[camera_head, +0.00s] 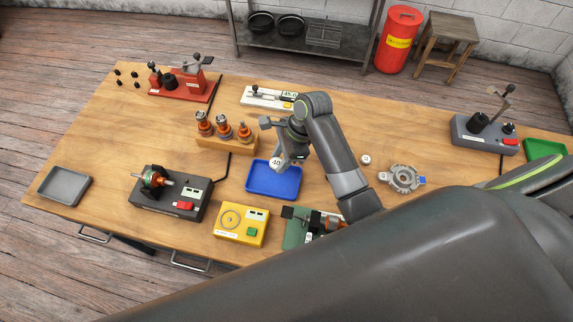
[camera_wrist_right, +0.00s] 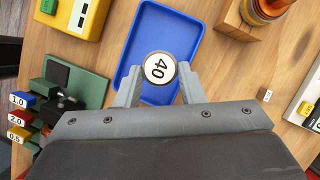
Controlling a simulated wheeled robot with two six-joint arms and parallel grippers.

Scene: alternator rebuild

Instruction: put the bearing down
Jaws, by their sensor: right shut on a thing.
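The bearing (camera_wrist_right: 160,68) is a small round part with a white face marked 40. My right gripper (camera_wrist_right: 160,77) is shut on it, one finger on each side. In the head view the bearing (camera_head: 276,163) shows at the tip of my right gripper (camera_head: 282,158), over the far edge of the blue tray (camera_head: 263,190). In the wrist view the blue tray (camera_wrist_right: 150,22) lies behind the bearing, with its visible floor empty. How high the bearing is above the tray I cannot tell. My left gripper is not in view.
A wooden block with several copper-wound rotors (camera_head: 222,137) stands just behind the tray. A yellow tester (camera_head: 241,224) and a green fixture (camera_head: 296,228) stand in front. A dark test stand (camera_head: 172,199) is at left; a metal housing (camera_head: 402,178) lies right.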

